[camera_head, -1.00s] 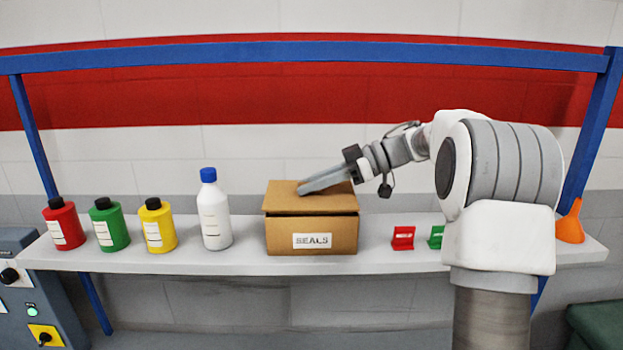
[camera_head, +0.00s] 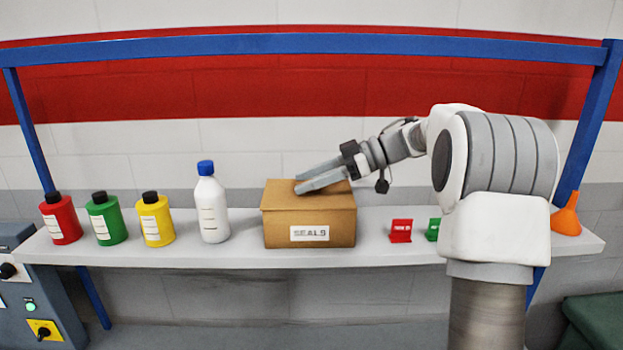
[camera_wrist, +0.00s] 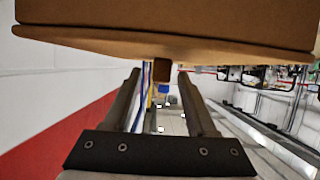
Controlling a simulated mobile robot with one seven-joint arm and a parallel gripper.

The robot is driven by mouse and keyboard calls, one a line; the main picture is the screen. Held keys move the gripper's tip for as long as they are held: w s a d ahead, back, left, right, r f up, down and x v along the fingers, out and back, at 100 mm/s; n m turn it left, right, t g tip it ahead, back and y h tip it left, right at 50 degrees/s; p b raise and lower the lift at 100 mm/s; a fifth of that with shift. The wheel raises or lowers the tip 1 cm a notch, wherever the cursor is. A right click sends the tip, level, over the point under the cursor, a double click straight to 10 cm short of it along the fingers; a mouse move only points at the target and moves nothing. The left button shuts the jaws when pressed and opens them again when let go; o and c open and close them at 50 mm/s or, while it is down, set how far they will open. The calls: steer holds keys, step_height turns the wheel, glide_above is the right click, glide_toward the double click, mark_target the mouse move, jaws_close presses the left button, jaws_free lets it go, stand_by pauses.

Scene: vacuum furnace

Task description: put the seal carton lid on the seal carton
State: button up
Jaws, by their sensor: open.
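The seal carton (camera_head: 277,232) is a brown box with a "SEALS" label, standing on the grey shelf in the head view. The seal carton lid (camera_head: 282,200) lies across its top, looking level, with no clear gap at the front. My gripper (camera_head: 297,183) is just over the lid, reaching in from the right with its fingers apart. In the wrist view, brown cardboard (camera_wrist: 165,35) fills the top, and a small brown tab (camera_wrist: 162,74) shows between the spread fingertips. Whether the fingers touch the tab is unclear. The carton's far side is hidden.
On the shelf (camera_head: 180,255), a white bottle (camera_head: 212,212) with a blue cap stands left of the carton, then yellow, green and red bottles. Red (camera_head: 401,231) and green (camera_head: 433,230) small items and an orange funnel (camera_head: 566,217) are to the right.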

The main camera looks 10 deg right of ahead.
steer(key=v, duration=1.7)
steer(key=shift+d, duration=0.2)
